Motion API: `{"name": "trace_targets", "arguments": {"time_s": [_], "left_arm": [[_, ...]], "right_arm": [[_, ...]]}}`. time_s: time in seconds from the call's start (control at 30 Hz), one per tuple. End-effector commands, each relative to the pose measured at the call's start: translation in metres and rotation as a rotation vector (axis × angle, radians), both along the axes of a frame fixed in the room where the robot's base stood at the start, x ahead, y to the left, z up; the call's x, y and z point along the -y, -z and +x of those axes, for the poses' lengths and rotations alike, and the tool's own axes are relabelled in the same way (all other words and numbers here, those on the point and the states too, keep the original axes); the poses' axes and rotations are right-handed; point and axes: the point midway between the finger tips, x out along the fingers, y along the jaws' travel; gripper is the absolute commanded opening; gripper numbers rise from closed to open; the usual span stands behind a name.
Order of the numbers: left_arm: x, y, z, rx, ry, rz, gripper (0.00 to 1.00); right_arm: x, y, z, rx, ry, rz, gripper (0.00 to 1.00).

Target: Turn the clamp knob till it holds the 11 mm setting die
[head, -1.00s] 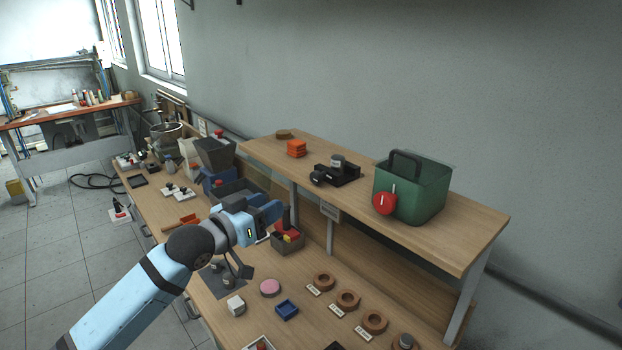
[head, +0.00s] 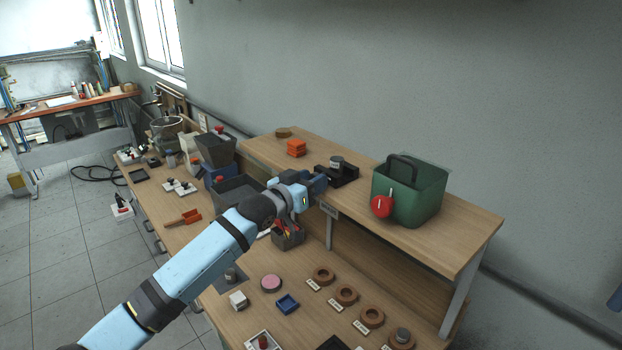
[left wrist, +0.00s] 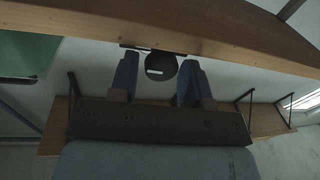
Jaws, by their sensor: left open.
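The black clamp (head: 345,174) sits near the front edge of the raised wooden shelf. A grey cylindrical die (head: 337,161) stands on it. My left gripper (head: 321,182) is at the clamp's front and hides the knob in the head view. In the left wrist view the round black clamp knob (left wrist: 161,67), with a pale mark on it, lies between the two blue fingertips of my left gripper (left wrist: 158,65). The fingers are open, with a gap showing on each side of the knob. My right gripper is not in view.
The shelf edge is close to my gripper.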

Motion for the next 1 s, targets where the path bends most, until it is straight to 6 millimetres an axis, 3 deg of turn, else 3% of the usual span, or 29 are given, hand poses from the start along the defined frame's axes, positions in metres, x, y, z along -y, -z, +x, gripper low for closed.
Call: {"name": "trace_targets", "arguments": {"time_s": [0.23, 0.4, 0.87, 0.9, 1.0], "left_arm": [[0.0004, 0.0006, 0.0004, -0.001, 0.0, 0.001, 0.44], [0.0003, 0.0007, 0.0004, -0.001, 0.0, 0.001, 0.09], [0.0002, 0.0017, 0.0002, 0.087, -0.001, 0.09, 0.1], [0.0003, 0.0018, 0.0002, 0.086, -0.001, 0.089, 0.4], [0.0002, 0.0016, 0.0002, 0.086, -0.001, 0.089, 0.44]], "right_arm": [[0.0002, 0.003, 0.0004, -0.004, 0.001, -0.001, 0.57], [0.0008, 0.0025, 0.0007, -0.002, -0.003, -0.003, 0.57], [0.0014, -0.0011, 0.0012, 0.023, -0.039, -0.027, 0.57], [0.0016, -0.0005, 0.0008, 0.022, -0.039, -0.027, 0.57], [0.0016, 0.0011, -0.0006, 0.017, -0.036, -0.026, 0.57]]}}
